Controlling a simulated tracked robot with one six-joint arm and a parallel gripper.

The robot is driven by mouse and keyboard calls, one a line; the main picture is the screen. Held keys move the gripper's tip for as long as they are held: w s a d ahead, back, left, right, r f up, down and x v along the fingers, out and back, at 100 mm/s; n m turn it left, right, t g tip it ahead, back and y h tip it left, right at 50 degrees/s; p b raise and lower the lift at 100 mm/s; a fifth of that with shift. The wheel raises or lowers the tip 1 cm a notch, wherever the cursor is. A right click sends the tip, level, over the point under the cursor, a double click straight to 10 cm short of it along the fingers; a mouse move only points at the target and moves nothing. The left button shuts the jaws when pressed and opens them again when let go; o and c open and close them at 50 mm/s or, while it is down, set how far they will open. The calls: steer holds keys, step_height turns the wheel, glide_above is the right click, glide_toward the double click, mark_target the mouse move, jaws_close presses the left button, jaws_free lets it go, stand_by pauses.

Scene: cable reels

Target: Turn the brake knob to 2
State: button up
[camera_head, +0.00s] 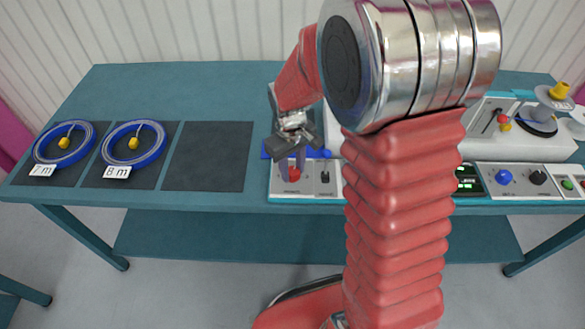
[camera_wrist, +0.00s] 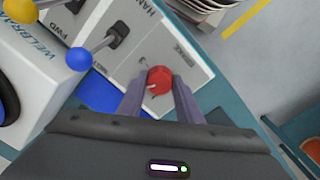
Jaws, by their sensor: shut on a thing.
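The red knob (camera_wrist: 159,79) is on a light grey panel (camera_wrist: 186,67), with small lettering beside it that is hard to read and a small pale mark on its face. My gripper (camera_wrist: 160,92) has its two grey fingers on either side of the knob and is shut on it. In the head view the red knob (camera_head: 294,175) shows at the front left of the panel, with my gripper (camera_head: 291,163) reaching down to it from above. I cannot read which number the knob points to.
A lever with a blue ball (camera_wrist: 79,59) and one with a yellow ball (camera_wrist: 20,10) stand near the knob. Two blue cable coils (camera_head: 62,146) lie on dark mats at the left; a third mat (camera_head: 208,158) is bare. A counter display (camera_head: 468,180) is at the right.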

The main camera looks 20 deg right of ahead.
mark_target(292, 176)
steer(key=shift+w+m, duration=0.1)
steer(key=shift+m, duration=0.2)
steer(key=o, duration=1)
steer(key=shift+o, duration=0.2)
steer(key=shift+r, duration=0.1)
step_height(292, 176, up, 14)
steer(key=shift+a+f, duration=0.25)
stand_by(0.4)
steer(key=s+r+m+t, duration=0.1)
steer(key=s+r, duration=0.3)
steer(key=s, duration=0.5)
steer(key=s+r+m+t, duration=0.2)
steer(key=s+r+t, duration=0.2)
steer(key=s, duration=0.6)
